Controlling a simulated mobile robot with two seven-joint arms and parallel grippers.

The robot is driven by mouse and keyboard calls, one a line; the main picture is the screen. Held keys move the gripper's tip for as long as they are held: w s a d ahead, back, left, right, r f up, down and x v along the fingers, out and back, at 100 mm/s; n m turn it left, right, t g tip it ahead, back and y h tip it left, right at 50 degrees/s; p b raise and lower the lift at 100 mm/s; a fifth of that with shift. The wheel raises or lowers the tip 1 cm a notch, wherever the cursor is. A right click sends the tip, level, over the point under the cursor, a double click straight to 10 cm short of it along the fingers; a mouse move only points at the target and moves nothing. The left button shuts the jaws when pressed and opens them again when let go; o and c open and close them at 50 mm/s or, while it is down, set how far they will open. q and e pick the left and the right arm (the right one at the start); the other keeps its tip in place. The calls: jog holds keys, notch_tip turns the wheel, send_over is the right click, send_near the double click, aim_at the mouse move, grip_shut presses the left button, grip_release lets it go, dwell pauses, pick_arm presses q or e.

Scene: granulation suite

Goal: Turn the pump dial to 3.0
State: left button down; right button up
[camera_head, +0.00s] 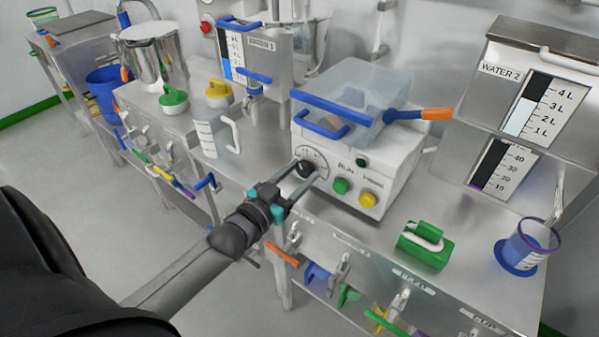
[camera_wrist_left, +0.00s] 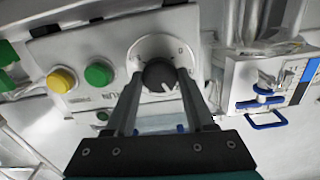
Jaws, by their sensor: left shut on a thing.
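The pump (camera_head: 345,150) is a white box on the bench with a clear, blue-trimmed cover on top. Its black dial (camera_head: 305,169) sits on the front panel inside a round printed scale. My left gripper (camera_head: 302,174) reaches it from the front, its two fingers shut on the dial. In the left wrist view the fingers stand on either side of the dial (camera_wrist_left: 159,75), and a white pointer mark shows on it. The scale numbers are too small to read. Beside the dial are a green button (camera_head: 341,186) and a yellow button (camera_head: 368,200). My right gripper is not in view.
A blue-and-orange handled tool (camera_head: 420,115) lies by the pump's cover. A clear jug (camera_head: 217,135) stands left. Coloured utensils hang along the bench front.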

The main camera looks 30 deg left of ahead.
pick_arm(q)
jog(key=shift+r+m+p, duration=0.1)
jog(key=shift+m+p, duration=0.35)
jog(key=shift+m, duration=0.05)
jog(key=shift+m+p, duration=0.9)
jog(key=shift+m, duration=0.8)
jog(key=shift+m+p, duration=0.75)
jog(key=shift+m, duration=0.45)
jog(key=shift+m+p, duration=0.35)
jog(key=shift+m, duration=0.75)
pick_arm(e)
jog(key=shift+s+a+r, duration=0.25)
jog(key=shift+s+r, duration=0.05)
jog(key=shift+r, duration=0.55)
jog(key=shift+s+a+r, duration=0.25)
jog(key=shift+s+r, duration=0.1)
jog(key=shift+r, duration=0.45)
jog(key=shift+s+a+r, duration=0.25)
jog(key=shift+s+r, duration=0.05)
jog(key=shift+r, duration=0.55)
pick_arm(q)
jog(key=shift+m, duration=0.3)
jog(key=shift+c, duration=1.3)
grip_release()
jog(key=shift+s, duration=0.15)
